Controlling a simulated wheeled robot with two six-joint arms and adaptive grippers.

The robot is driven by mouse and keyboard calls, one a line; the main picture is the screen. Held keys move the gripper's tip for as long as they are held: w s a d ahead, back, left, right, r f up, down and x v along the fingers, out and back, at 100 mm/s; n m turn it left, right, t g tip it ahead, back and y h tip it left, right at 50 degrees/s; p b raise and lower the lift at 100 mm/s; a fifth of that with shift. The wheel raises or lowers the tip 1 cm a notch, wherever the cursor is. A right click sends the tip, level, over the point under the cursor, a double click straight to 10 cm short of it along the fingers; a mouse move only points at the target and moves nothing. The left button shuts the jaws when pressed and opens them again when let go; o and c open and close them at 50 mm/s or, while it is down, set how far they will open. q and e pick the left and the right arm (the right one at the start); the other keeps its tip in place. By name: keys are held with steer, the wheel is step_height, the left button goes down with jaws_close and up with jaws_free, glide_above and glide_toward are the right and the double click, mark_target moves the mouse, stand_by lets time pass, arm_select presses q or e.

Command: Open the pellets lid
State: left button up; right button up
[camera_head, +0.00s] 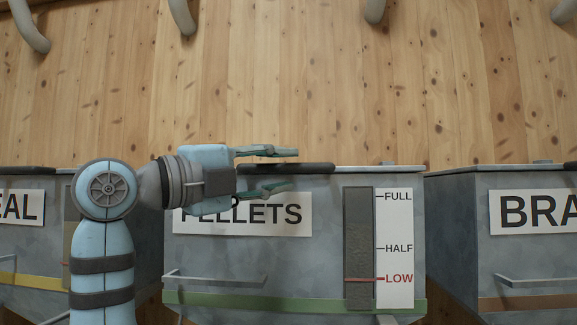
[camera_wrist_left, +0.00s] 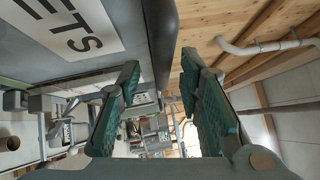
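The pellets bin (camera_head: 230,265) is grey-blue, with a PELLETS label (camera_head: 290,213) on its front. Its lid (camera_head: 385,168) lies flat and shut, seen almost edge-on. A dark rounded grip bar (camera_head: 318,168) runs along the lid's front edge. My left gripper (camera_head: 294,169) is open, one finger above the bar and one below it, in front of the label's top. In the left wrist view, the dark bar (camera_wrist_left: 162,40) shows between the open fingers (camera_wrist_left: 160,78); I cannot tell whether either finger touches it. My right gripper is not in view.
A level gauge (camera_head: 394,245) marked FULL, HALF and LOW and a metal front handle (camera_head: 215,277) are on the bin. A MEAL bin (camera_head: 25,235) stands left and a BRAN bin (camera_head: 500,255) right. Pipes (camera_head: 375,10) hang above; the wooden wall (camera_head: 300,90) behind is clear.

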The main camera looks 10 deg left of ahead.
arm_select(q)
steer(key=shift+x, duration=1.2)
steer(key=shift+r, duration=0.1)
jaws_close()
